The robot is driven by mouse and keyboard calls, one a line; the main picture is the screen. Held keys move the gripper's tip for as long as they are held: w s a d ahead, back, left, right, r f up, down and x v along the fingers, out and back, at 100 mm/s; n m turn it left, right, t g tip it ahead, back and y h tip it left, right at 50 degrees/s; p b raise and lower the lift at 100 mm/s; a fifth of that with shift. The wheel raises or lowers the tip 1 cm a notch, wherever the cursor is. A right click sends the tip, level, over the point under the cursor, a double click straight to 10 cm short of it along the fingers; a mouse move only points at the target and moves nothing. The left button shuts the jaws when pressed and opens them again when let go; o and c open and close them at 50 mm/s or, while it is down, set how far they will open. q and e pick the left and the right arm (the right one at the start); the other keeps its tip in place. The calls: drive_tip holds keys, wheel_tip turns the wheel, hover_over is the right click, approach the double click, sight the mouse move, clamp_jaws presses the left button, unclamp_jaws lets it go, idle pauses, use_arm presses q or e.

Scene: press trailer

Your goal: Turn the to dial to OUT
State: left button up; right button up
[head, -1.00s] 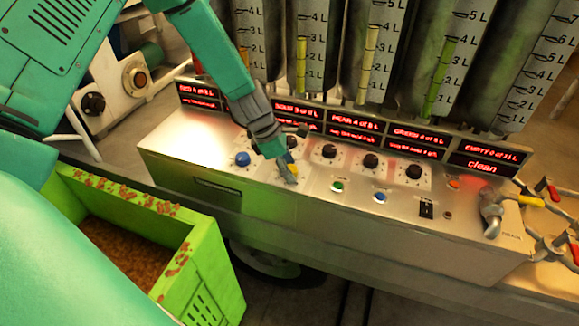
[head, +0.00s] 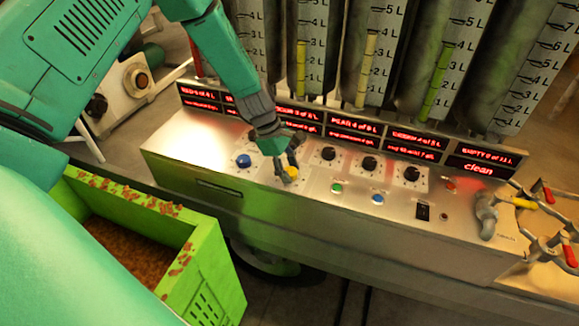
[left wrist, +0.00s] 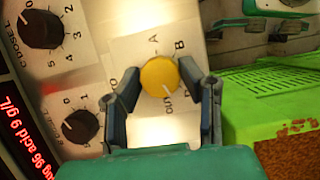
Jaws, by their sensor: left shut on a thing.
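The yellow dial (head: 292,172) sits on the front left of the metal control panel (head: 330,228). In the left wrist view the yellow dial (left wrist: 160,77) has A, B and OUT printed around it; a small mark on its face lies on the side near OUT, but its exact setting is hard to read. My left gripper (head: 284,173) reaches down over the dial and is shut on it, with one finger on each side in the left wrist view (left wrist: 160,80). The fingers partly hide the surrounding print. My right gripper is not in view.
A blue dial (head: 243,161) is close left of the gripper. Black dials (head: 369,163) and green and blue buttons (head: 377,199) lie to the right. Red displays (head: 355,129) and tall tanks stand behind. A green crate (head: 215,262) stands in front at left.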

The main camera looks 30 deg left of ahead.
use_arm(q)
drive_tip(key=shift+w+r+m+g, duration=0.15)
drive_tip(key=shift+m+g, duration=0.25)
drive_tip(key=shift+m, duration=0.65)
drive_tip(key=shift+w+f+m+g, duration=0.1)
drive_tip(key=shift+m+g, duration=0.3)
drive_tip(key=shift+m, duration=0.65)
drive_tip(key=shift+r, duration=0.1)
drive_tip(key=o, duration=1.1)
drive_tip(key=shift+o, duration=0.2)
drive_tip(key=v, duration=1.1)
drive_tip(key=shift+a+r, duration=0.25)
drive_tip(key=shift+r, duration=0.05)
drive_tip(key=shift+w, duration=0.1)
drive_tip(key=shift+f, duration=0.1)
